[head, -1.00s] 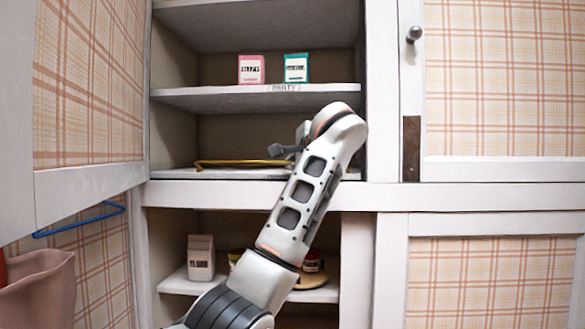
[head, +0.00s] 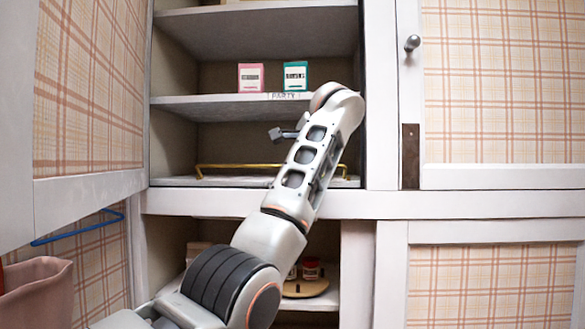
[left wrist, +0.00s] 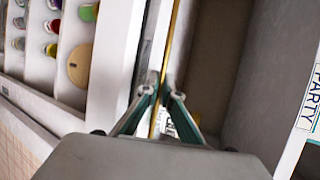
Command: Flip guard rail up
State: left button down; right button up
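The guard rail (head: 250,166) is a thin brass bar along the front of the lower cabinet shelf. It stands raised, its bent ends reaching down to the shelf edge. My left arm crosses in front of its right part. My right gripper is not in view.
A pink box (head: 251,77) and a teal box (head: 295,76) stand on the shelf above, over a PARTY label (head: 285,96). A round wooden tray (head: 307,287) with jars is below. An open door (head: 88,90) flanks the left; a closed door (head: 500,85) is right.

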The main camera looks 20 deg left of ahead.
pick_arm(q)
jog(key=c, duration=2.5)
grip_release()
jog(key=v, duration=0.7)
jog(key=shift+s+d, duration=0.15)
jog(key=shift+s, duration=0.1)
jog(key=shift+r, duration=0.1)
